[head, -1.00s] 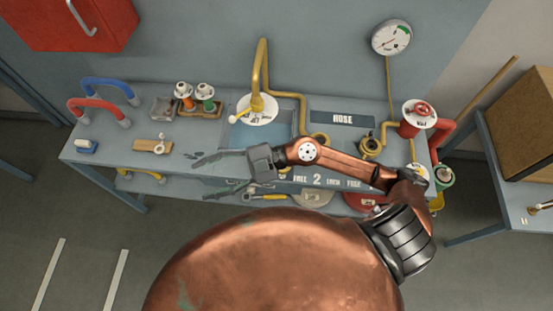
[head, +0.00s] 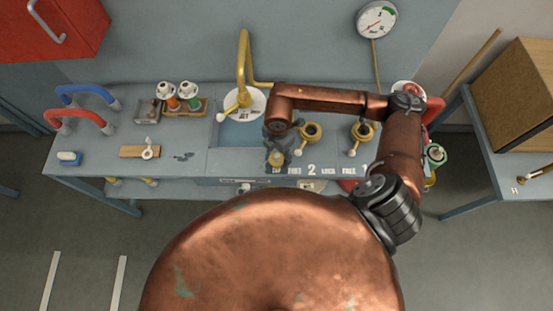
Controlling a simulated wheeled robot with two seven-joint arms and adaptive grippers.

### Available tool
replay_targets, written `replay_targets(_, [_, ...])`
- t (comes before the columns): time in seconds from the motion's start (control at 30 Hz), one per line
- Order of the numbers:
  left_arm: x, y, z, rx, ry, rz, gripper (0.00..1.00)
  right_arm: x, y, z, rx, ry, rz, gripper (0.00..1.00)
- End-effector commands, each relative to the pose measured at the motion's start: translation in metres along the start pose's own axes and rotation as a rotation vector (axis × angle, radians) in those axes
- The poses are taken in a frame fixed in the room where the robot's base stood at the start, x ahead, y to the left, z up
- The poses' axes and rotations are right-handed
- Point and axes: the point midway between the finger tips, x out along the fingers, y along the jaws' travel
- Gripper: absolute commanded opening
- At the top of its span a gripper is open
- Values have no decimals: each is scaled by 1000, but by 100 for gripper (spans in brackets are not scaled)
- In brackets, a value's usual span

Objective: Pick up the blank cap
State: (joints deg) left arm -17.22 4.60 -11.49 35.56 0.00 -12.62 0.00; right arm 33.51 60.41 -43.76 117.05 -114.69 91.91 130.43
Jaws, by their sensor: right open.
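My right gripper (head: 277,156) points down over the front part of the bench, just left of two brass fittings. It is open. A small brass-coloured round piece (head: 276,158) shows at its fingertips, above the "CAP" lettering on the bench edge, and looks like the blank cap. The fingers and wrist cover most of it, so I cannot tell whether they touch it. My left gripper is not in view.
Brass valve fittings (head: 310,132) and (head: 361,133) stand close to the right of my gripper. A yellow pipe (head: 243,65) rises behind a round white plate (head: 243,104).

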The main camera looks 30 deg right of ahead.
Motion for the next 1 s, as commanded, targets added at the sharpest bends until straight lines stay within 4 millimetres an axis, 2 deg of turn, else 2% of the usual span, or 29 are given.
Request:
replay_targets(0.3, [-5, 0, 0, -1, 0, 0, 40, 42, 4, -3, 1, 2, -1, 51])
replay_targets(0.53, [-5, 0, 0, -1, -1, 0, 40, 44, 4, -3, 1, 2, -1, 51])
replay_targets(1.0, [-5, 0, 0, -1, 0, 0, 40, 44, 4, -3, 2, 2, 0, 19])
